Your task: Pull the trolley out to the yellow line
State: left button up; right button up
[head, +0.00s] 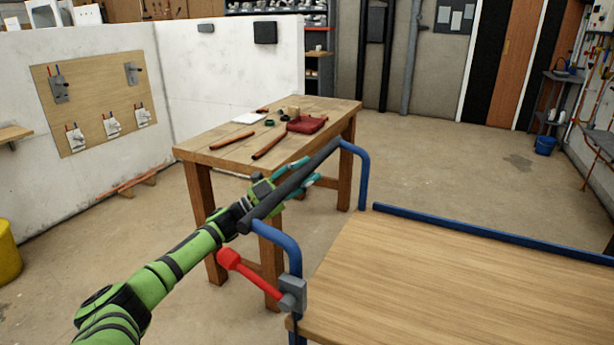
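The trolley has a wooden deck (450,285) with a blue edge rail and a handle (318,160) with a dark grip bar on blue bent tubes. A red lever (252,276) with a round knob sticks out from a grey block on the near handle post. My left gripper (300,175) is at the handle, with teal fingers showing on both sides of the dark bar. Whether they press on the bar cannot be told. My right gripper is not in view. No yellow line shows.
A yellow bin (8,252) is at the left edge. Open concrete floor lies behind the trolley.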

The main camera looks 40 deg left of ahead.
pick_arm(q)
jog(key=shift+o, duration=0.5)
jog(key=shift+s+a+r, duration=0.1)
jog(key=shift+a, duration=0.25)
jog(key=shift+d, duration=0.1)
jog(key=shift+s+f, duration=0.25)
jog(key=shift+f, duration=0.05)
jog(key=v, duration=1.1)
jog(key=shift+s+a, duration=0.2)
jog(key=shift+a, duration=0.05)
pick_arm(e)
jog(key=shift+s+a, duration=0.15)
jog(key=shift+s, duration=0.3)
